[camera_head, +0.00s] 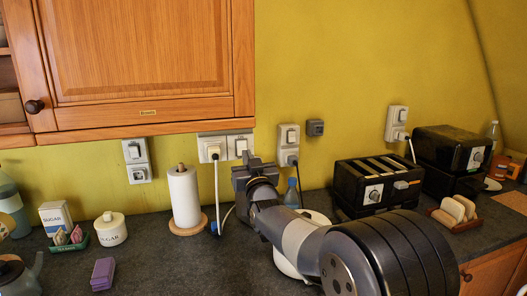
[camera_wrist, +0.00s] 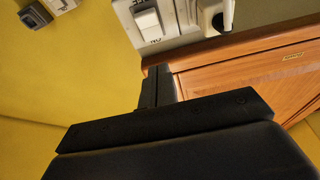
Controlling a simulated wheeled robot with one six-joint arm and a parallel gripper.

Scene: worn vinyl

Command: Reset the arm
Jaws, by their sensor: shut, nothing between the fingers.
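My arm reaches from the lower right of the head view up toward the wall. My gripper (camera_head: 250,160) is shut and empty, raised above the counter. In the head view it appears just below the double wall socket (camera_head: 226,146). In the wrist view my gripper's dark fingers (camera_wrist: 157,86) are together. Whether the fingers touch the wall or the socket cannot be told. My arm hides part of a white round object (camera_head: 289,262) on the counter.
The wooden cabinet (camera_head: 140,60) hangs close above my gripper. A paper towel roll (camera_head: 184,198) stands left of it, with a white cord (camera_head: 217,190) between. A blue bottle (camera_head: 292,193) and a black toaster (camera_head: 372,188) stand to the right. The counter's front left holds a purple block (camera_head: 103,273).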

